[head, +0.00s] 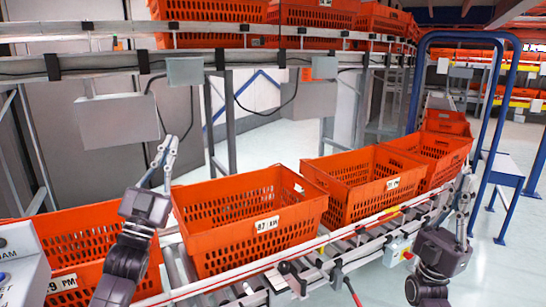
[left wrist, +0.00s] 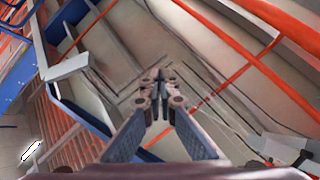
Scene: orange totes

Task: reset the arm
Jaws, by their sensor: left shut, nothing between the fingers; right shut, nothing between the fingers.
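My left gripper (head: 167,148) points up in the head view, between the left tote and the middle tote and above the conveyor. It is shut and empty. In the left wrist view its fingers (left wrist: 160,82) meet at the tips with nothing between them. My right gripper (head: 467,182) also points up, at the right beside the conveyor's near edge. It looks shut and holds nothing. Neither gripper is seen touching a tote.
Orange totes stand in a row on the roller conveyor: a left one (head: 85,230), a middle one (head: 240,245), another (head: 350,205) and more behind. An upper rail (head: 200,60) carries more totes. A blue frame (head: 497,130) stands at right. Open floor (head: 510,250) lies beyond it.

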